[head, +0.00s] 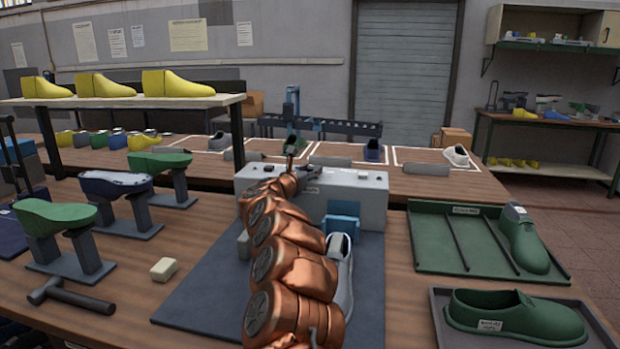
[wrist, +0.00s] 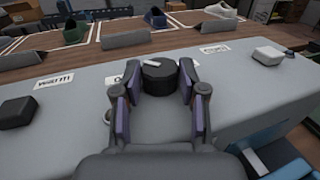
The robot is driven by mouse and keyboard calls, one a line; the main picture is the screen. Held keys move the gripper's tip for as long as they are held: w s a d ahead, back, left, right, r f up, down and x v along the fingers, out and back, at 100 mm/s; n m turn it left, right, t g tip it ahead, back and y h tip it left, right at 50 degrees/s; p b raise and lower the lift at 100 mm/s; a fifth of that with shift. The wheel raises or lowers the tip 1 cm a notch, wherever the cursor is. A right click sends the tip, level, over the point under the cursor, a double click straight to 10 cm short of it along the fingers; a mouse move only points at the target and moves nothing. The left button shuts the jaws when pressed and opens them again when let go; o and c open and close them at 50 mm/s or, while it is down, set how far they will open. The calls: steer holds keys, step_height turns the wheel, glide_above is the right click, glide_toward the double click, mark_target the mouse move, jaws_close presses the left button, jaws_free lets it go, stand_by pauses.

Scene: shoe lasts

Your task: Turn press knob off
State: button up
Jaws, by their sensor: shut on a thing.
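The press knob (wrist: 159,77) is a dark round dial with a white pointer mark, on the top of the grey press housing (head: 345,200). In the wrist view my gripper (wrist: 158,84) is around the knob, with one finger on each side. It is shut on the knob. The white pointer mark lies roughly across the picture, tilted slightly. A label behind the knob is partly hidden by the left finger. In the head view my gripper (head: 302,174) is at the housing's top, and my arm hides much of the housing's front.
A dark square button (wrist: 17,112) and a white one (wrist: 268,55) sit on the housing, beside labels. A grey shoe (head: 341,270) lies on the mat below the press.

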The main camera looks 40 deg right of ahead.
steer(key=shift+f, duration=0.1)
steer(key=o, duration=1.1)
steer(key=shift+o, duration=0.2)
steer(key=v, duration=1.2)
stand_by(0.3)
